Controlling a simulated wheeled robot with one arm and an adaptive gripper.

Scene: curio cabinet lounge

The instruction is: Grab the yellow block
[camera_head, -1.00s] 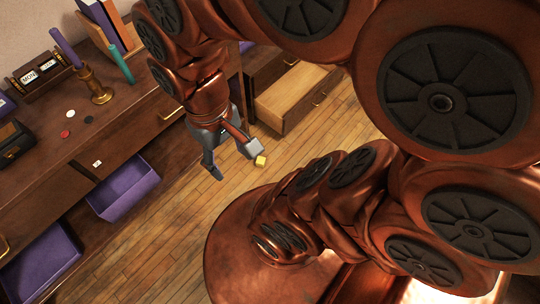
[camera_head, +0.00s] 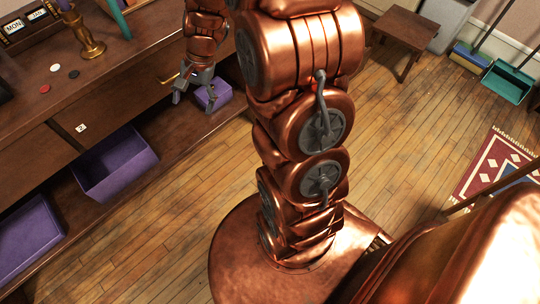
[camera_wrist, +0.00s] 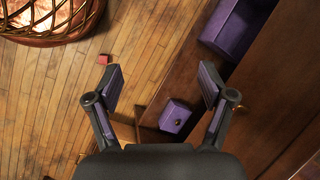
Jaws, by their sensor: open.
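I do not see the yellow block in either current view; my arm hides part of the floor in the head view. My gripper (camera_head: 192,97) hangs in front of the dark wooden cabinet, left of my arm column. In the wrist view, my gripper (camera_wrist: 162,84) has its two fingers spread wide, with nothing held between them. Floor and the cabinet's dark wood show beyond the fingers.
A purple box-like thing (camera_head: 213,94) is just right of my gripper. A small red block (camera_wrist: 103,59) lies on the floor. Wooden floor (camera_head: 400,130) is clear at right, near a small table (camera_head: 402,30) and patterned rug (camera_head: 497,165).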

